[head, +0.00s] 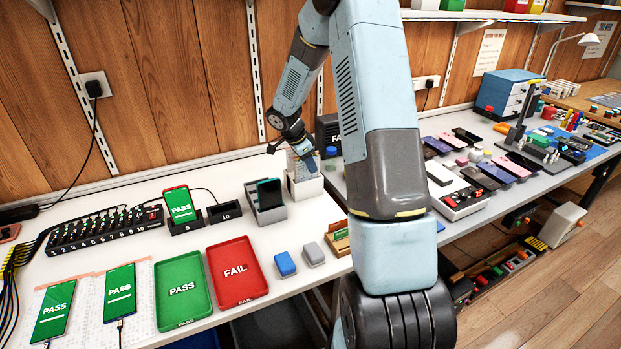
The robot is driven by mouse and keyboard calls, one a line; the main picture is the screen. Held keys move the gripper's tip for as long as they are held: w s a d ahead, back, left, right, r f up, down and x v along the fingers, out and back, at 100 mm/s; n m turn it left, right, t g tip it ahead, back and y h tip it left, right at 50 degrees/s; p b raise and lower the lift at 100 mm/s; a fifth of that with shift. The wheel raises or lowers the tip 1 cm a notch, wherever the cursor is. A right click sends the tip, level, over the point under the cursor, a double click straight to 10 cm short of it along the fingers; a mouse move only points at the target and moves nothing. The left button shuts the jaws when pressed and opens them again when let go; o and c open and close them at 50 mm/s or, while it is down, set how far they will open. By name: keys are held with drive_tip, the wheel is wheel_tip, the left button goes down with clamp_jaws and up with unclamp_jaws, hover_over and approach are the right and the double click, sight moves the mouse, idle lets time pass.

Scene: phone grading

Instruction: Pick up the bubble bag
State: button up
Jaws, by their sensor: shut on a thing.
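My gripper (296,152) is at the back of the white table, reaching down to a small white bin (309,187). It is shut on a pale, translucent bubble bag (293,163) at the top of the bin. The bag is small in the head view and partly hidden by the fingers. I cannot tell whether its lower edge is still inside the bin.
A grey stand (266,205) with a dark phone is just left of the bin. A green PASS tray (182,287) and a red FAIL tray (236,270) lie nearer the front. A black FAIL box (329,127) stands behind right. My arm hides part of the table.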

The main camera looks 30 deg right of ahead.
clamp_jaws()
